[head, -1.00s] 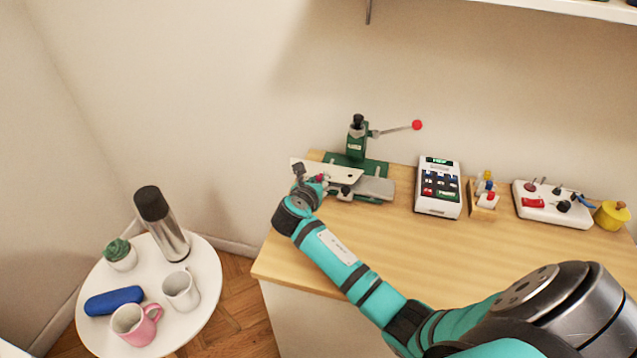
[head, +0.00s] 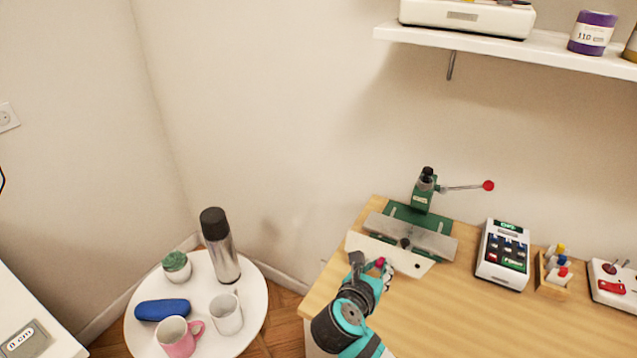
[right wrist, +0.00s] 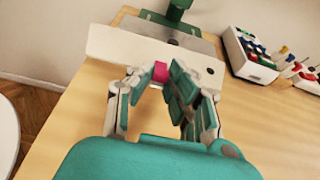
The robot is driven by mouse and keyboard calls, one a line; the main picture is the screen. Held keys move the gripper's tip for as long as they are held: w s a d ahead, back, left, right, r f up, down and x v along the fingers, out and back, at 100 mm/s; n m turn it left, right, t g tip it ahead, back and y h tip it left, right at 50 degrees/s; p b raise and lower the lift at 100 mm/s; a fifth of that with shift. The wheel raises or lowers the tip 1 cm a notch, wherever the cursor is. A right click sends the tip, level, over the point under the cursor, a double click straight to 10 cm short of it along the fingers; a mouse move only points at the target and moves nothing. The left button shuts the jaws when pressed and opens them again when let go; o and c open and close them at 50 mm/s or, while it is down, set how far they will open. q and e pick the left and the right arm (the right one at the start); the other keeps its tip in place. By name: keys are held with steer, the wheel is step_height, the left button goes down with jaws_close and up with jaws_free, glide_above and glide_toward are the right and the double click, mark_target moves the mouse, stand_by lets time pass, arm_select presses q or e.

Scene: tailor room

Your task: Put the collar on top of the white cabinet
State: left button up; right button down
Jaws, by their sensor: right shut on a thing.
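The collar looks to be the flat white plate (head: 384,258) with small holes near its ends, in front of the green press; it also shows in the right wrist view (right wrist: 125,46). My right gripper (head: 372,266) is at its near edge, shut on a small pink part (right wrist: 160,72) at that edge. The collar is tilted and close over the wooden worktop; I cannot tell whether it touches. A white top (head: 55,342) with a grey "0 cm" label, possibly the white cabinet, shows at the lower left. My left gripper is not in view.
The green press (head: 423,195) with a red-knobbed lever stands behind the collar. A keypad device (head: 503,255) is to its right. A round white table (head: 258,312) holds a flask (head: 220,248), mugs, a blue case and a plant. A shelf (head: 480,45) hangs above.

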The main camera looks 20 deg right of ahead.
steer(key=s+a+r+n+t+y, duration=0.2)
steer(key=s+a+r+n+y, duration=0.1)
steer(key=a+r, duration=0.6)
steer(key=s+a+n, duration=0.1)
steer(key=s, duration=0.1)
steer(key=shift+s+a+t+y, duration=0.3)
steer(key=shift+s+t+y, duration=0.1)
